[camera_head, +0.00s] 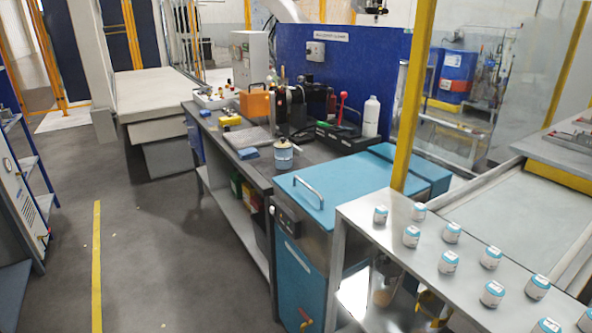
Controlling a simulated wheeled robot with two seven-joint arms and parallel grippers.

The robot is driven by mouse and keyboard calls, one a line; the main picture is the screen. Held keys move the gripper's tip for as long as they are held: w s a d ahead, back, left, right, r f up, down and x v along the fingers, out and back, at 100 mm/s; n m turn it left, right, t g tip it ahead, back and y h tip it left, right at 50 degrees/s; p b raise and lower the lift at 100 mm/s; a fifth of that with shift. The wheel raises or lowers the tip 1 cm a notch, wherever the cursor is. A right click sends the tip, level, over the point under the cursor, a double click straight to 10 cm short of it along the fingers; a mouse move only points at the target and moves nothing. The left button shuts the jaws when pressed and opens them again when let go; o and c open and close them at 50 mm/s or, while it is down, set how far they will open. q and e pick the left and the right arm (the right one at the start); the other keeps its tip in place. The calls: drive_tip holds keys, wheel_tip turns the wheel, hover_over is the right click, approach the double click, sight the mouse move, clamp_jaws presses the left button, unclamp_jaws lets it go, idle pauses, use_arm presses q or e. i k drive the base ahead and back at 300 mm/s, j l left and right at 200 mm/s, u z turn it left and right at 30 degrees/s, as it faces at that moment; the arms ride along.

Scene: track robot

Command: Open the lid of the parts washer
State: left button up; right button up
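The parts washer (302,273) is a blue and grey cabinet right of the middle, at the end of the workbench. Its blue lid (345,190) lies flat and closed on top. A silver bar handle (309,192) stands up near the lid's left edge. A dark control panel is on the front below the lid. Part of the washer's right side is hidden by the metal table. Neither of my grippers shows in this view.
A metal table (385,233) with several small white and blue jars stands right of the washer, beside a yellow post (414,95). The workbench (262,165) behind holds a jar, tools and a white bottle (371,117). The floor (165,240) at left is clear.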

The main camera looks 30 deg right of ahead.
sight(317, 190)
drive_tip(key=i+j+z, duration=0.1)
drive_tip(key=i+z, duration=0.4)
drive_tip(key=i+j+z, duration=0.2)
drive_tip(key=z, duration=0.25)
drive_tip(key=i+j+z, duration=0.65)
drive_tip(key=j+z, duration=0.3)
drive_tip(key=l, duration=0.1)
